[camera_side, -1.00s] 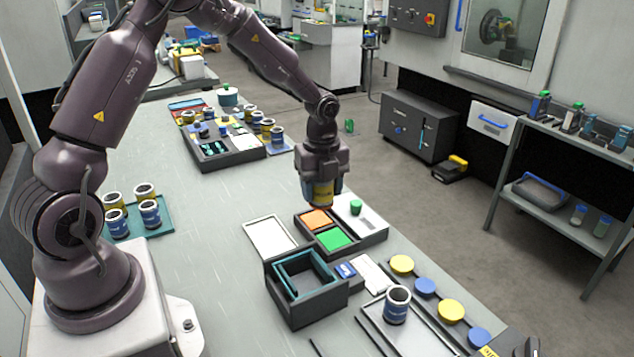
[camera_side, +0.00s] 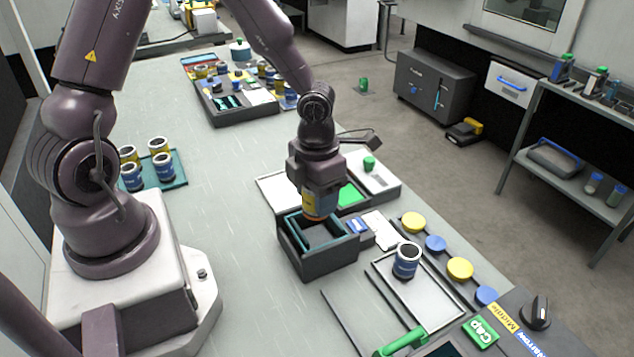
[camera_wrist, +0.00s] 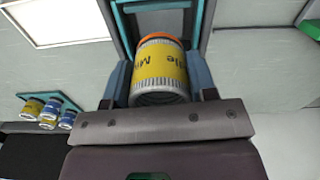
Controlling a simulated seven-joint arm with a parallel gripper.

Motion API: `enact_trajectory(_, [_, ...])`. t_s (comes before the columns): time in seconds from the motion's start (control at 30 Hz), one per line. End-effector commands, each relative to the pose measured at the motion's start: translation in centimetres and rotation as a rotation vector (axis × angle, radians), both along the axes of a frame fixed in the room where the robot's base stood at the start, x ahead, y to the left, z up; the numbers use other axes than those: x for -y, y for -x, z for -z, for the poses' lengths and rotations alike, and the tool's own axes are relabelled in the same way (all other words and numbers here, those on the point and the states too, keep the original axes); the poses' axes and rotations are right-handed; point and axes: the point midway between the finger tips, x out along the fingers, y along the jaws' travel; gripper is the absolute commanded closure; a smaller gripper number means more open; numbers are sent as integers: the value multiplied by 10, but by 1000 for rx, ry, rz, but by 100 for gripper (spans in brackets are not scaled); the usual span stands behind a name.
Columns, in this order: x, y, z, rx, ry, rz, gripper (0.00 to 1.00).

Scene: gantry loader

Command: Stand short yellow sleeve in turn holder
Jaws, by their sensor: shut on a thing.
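My gripper (camera_side: 317,200) is shut on a yellow sleeve (camera_wrist: 160,72) with printed lettering. In the wrist view the sleeve lies between the two blue-grey fingers, and an orange band shows at its far end. In the side view the held sleeve (camera_side: 318,207) is over the back part of a dark square box (camera_side: 322,264) with a teal inner rim, which may be the turn holder. The teal rim also shows in the wrist view (camera_wrist: 203,18), beyond the sleeve. I cannot tell whether the sleeve touches the box.
A tray with a green panel (camera_side: 350,194) and green knob (camera_side: 369,163) stands behind the box. A blue-banded sleeve (camera_side: 407,261) stands on a plate at right. Several sleeves stand on a teal mat (camera_side: 178,184) at left. The table between mat and box is clear.

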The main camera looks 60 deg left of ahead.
Motion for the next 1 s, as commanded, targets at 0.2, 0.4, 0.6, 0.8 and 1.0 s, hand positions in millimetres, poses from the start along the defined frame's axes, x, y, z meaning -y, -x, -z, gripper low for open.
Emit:
enact_trajectory(0.2, [0, 0, 23, -2, 0, 1, 81])
enact_trajectory(0.4, [0, 0, 43, -1, 0, 1, 81])
enact_trajectory(0.6, [0, 0, 57, 0, 0, -2, 81])
enact_trajectory(0.8, [0, 0, 64, 1, 0, -2, 81])
enact_trajectory(1.0, [0, -1, 65, 1, 0, -3, 81])
